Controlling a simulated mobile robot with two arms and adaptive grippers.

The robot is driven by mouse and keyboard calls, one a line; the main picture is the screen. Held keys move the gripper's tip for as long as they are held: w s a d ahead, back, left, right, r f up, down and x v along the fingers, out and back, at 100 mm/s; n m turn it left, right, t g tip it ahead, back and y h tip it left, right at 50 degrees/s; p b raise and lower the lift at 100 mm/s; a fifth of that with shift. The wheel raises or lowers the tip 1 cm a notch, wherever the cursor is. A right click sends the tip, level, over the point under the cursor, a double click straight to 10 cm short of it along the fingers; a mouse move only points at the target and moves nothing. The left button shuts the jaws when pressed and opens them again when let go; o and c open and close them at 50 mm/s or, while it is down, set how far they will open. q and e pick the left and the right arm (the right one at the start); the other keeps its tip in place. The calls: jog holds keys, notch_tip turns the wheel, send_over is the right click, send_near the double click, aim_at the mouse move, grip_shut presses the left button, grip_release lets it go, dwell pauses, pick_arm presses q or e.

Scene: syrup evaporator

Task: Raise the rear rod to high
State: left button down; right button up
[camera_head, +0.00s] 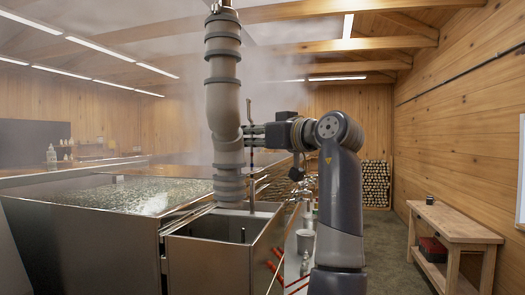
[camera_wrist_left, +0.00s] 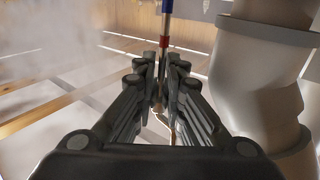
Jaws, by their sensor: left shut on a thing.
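A thin upright rod (camera_head: 250,112) stands beside a thick grey pipe, above the steel box at the evaporator's near right corner. In the left wrist view the rod (camera_wrist_left: 167,18) shows a blue band and a red band. My left gripper (camera_head: 252,135) reaches in from the right and is shut on the rod. In the wrist view the gripper (camera_wrist_left: 162,68) has the rod between its fingers, with the red band just beyond the tips. I cannot tell any height mark. My right gripper is not in view.
The thick jointed pipe (camera_head: 224,100) stands close left of the gripper; the wrist view shows it (camera_wrist_left: 258,85) at right. A wide steel pan (camera_head: 115,195) with bubbling liquid lies left. A wooden bench (camera_head: 455,225) stands right, with stacked logs (camera_head: 376,184) behind. Steam hazes the room.

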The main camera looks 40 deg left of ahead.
pick_arm(q)
jog(key=shift+w+d+r, duration=0.15)
jog(key=shift+w+d, duration=0.05)
jog(key=shift+w, duration=0.05)
jog(key=shift+s+a, duration=0.1)
jog(key=shift+s, duration=0.1)
jog(key=c, duration=1.8)
grip_release()
jog(key=shift+d+r, duration=0.1)
jog(key=shift+d, duration=0.2)
jog(key=shift+c, duration=0.2)
jog(key=shift+d, duration=0.15)
jog(key=shift+s, duration=0.15)
jog(key=d, duration=1.2)
jog(key=shift+s, duration=0.4)
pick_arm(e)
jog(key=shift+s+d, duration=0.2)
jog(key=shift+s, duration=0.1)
